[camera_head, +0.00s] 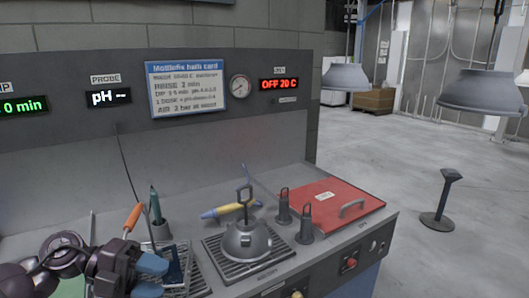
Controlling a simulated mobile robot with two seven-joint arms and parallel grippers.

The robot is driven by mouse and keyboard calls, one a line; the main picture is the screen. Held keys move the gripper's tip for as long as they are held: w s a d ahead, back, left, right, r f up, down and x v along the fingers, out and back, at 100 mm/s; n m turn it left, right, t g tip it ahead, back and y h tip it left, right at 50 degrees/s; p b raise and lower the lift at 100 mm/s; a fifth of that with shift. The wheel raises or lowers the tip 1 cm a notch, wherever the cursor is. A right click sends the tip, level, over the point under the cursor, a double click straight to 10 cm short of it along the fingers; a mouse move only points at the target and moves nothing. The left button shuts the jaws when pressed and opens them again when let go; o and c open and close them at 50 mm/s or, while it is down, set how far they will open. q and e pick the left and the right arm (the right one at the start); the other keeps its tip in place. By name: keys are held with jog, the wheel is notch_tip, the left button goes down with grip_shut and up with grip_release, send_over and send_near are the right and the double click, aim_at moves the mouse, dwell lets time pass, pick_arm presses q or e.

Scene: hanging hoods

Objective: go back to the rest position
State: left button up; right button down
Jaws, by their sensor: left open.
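My left gripper (150,277) is at the lower left of the head view, over the left end of the bench. Its two blue fingertips are apart, and I see nothing held between them. It is in front of a metal grate and hides part of it. A dark blue flat item (174,264) is close to the right of the fingertips; I cannot tell whether they touch. My right gripper is out of view.
A grey domed piece with an upright handle (247,241) stands on a grate. Grey hoods (345,77) (484,91) hang at right. Floor at right is mostly clear around a black stand (437,220).

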pick_arm(q)
jog(key=s+a+f+n+t+y, duration=0.1)
jog(key=a+f+n+t+y, duration=0.15)
jog(key=f+n+t, duration=0.75)
jog(key=s+a+f+n+t+y, duration=0.15)
jog(key=f+n+t+y, duration=0.25)
jog(key=n+t, duration=0.65)
jog(key=s+a+f+n+g+y, duration=0.1)
jog(key=s+f+n+g+y, duration=0.3)
jog(key=s+f+n, duration=0.2)
jog(key=s+a+f+n+g+y, duration=0.2)
jog(key=s+f+n+g+y, duration=0.2)
jog(key=f, duration=0.7)
jog(key=s+n+g, duration=0.1)
jog(key=s+n, duration=0.1)
jog(key=s, duration=0.1)
jog(key=shift+s+a+f, duration=0.15)
jog(key=shift+s+a, duration=0.15)
jog(key=shift+s, duration=0.05)
jog(key=shift+n+y, duration=0.25)
